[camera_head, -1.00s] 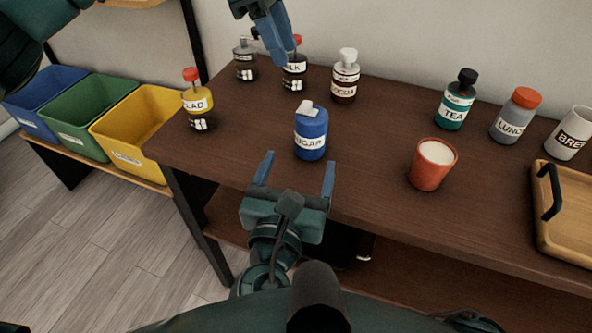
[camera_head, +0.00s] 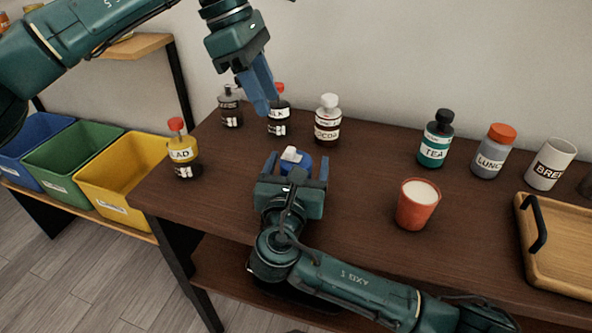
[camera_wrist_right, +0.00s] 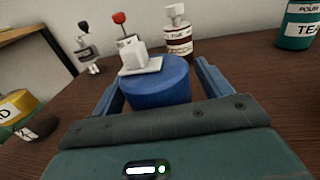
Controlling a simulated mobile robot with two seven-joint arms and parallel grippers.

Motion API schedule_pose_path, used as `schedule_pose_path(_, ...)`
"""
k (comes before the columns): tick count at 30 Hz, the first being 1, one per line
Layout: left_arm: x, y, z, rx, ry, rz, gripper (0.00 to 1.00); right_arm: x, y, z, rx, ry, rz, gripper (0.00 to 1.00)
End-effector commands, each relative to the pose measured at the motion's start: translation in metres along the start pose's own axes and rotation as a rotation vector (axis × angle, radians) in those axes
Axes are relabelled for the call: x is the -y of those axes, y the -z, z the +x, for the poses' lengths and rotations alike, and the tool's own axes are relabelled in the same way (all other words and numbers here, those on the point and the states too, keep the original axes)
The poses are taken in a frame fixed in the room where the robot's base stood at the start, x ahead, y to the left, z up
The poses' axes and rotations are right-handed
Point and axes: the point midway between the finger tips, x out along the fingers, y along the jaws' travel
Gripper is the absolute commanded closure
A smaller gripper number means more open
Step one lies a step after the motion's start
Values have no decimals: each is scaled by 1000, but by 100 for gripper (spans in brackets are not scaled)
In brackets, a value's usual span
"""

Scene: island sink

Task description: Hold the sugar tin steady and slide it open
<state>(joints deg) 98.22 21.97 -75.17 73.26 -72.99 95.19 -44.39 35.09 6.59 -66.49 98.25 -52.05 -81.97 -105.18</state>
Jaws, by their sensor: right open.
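The sugar tin (camera_head: 305,161) is blue with a white piece on top (camera_head: 291,154) and stands on the dark table. In the head view its lower part and label are hidden behind my right gripper (camera_head: 297,167). My right gripper is open, with one finger on each side of the tin. In the right wrist view the tin (camera_wrist_right: 158,88) stands between the fingers; I cannot tell whether they touch it. My left gripper (camera_head: 262,90) is above and behind the tin, apart from it, in front of the milk bottle. Its fingers overlap in view, so its opening is unclear.
The milk bottle (camera_head: 278,116) and cocoa bottle (camera_head: 327,121) stand behind the tin. A yellow salad bottle (camera_head: 182,152) is left. An orange cup (camera_head: 417,205), tea bottle (camera_head: 436,141) and wooden tray (camera_head: 562,245) are right. Table between tin and cup is clear.

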Motion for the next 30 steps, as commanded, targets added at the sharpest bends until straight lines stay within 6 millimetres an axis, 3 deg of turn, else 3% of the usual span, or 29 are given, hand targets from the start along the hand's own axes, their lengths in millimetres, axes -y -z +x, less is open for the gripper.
schedule_pose_path(5, 0, 0, 0, 0, 0, 0, 64, 0, 0, 0, 0, 0, 0, 24)
schedule_pose_path(23, 0, 0, 0, 0, 0, 0, 64, 0, 0, 0, 0, 0, 0, 73)
schedule_pose_path(24, 0, 0, 0, 0, 0, 0, 64, 0, 0, 0, 0, 0, 0, 51)
schedule_pose_path(30, 0, 0, 0, 0, 0, 0, 64, 0, 0, 0, 0, 0, 0, 67)
